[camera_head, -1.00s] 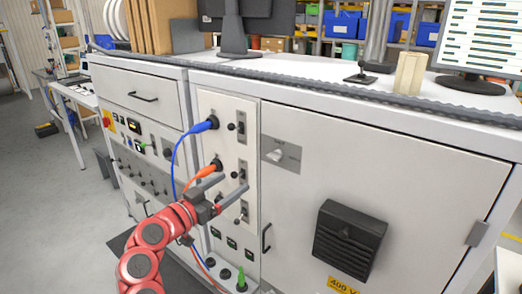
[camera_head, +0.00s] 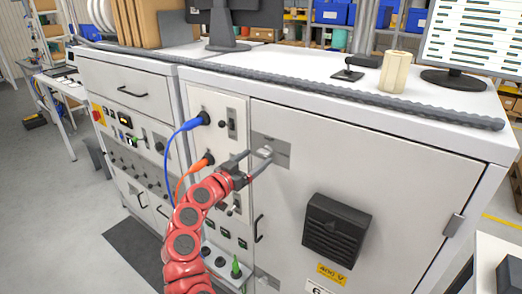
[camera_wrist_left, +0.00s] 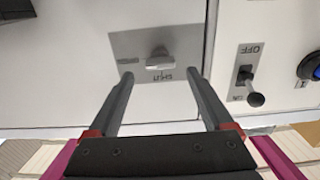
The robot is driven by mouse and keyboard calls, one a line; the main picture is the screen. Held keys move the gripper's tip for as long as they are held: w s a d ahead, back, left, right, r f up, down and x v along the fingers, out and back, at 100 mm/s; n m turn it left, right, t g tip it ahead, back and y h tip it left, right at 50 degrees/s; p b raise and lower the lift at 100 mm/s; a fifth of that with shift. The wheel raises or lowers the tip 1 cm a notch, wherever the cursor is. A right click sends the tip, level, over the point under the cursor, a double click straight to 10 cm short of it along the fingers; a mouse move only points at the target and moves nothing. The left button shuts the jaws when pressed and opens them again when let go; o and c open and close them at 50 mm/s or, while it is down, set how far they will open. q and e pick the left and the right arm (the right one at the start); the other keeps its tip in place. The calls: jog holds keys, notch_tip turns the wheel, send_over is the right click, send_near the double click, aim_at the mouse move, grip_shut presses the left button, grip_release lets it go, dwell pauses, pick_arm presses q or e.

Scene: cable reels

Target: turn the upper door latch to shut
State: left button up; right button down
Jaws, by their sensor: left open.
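The upper door latch (camera_head: 264,151) is a small light knob on a grey plate at the upper left of the cabinet door (camera_head: 400,180). In the left wrist view the knob (camera_wrist_left: 160,60) shows near the top middle, on its plate with an upside-down SHUT label beside it and a fainter word to the left. I cannot tell its exact turn. My left gripper (camera_head: 258,159) is open in front of the latch plate. In the wrist view its fingers (camera_wrist_left: 160,76) stand either side of the knob, apart from it. My right gripper is not in view.
Left of the door, a panel carries toggle switches (camera_wrist_left: 245,78) and blue (camera_head: 195,122) and orange (camera_head: 203,161) plugs with cables. A door handle (camera_head: 259,228) and a black vent box (camera_head: 335,228) stick out. A lower latch plate (camera_head: 266,279) sits near the bottom.

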aim_at(262, 153)
pick_arm(q)
jog(key=shift+p+x, duration=0.3)
jog(key=shift+x, duration=1.6)
jog(key=shift+c, duration=0.2)
grip_shut()
